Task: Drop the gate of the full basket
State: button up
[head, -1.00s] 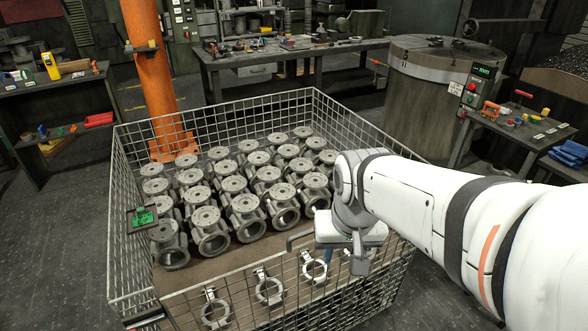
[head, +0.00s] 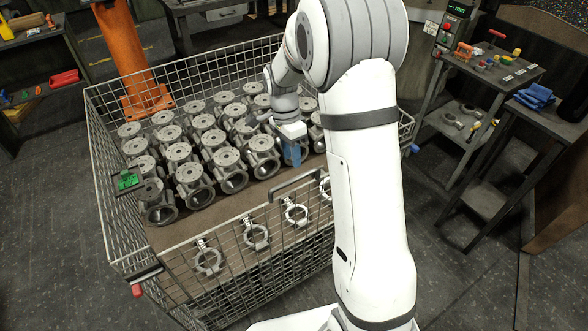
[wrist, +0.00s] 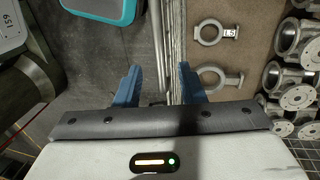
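The wire-mesh basket (head: 188,59) holds rows of grey valve castings (head: 188,173) on a brown base. Its front mesh side carries a grey bar handle (head: 296,181) at the top and stands upright. A red-tipped latch (head: 137,290) shows at that side's left end. My gripper (head: 292,160) points down above the front right part of the basket, behind the handle in the head view. In the wrist view its two blue fingers (wrist: 159,88) are apart, with basket rails (wrist: 177,40) below and between them. I see nothing held; contact with the rail cannot be told.
Several grey rings (head: 255,235) show just inside the front side. An orange post (head: 135,60) stands behind. A tool table (head: 486,75) and a dark stand (head: 545,125) are at right. Floor in front left is clear.

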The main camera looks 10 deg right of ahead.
aim_at(295, 178)
jog(key=f, duration=0.2)
jog(key=s+f, duration=0.1)
jog(key=f, duration=0.3)
jog(key=shift+s+d+f+p, duration=0.15)
jog(key=shift+d+f+p, duration=0.1)
jog(key=shift+p, duration=0.1)
grip_shut()
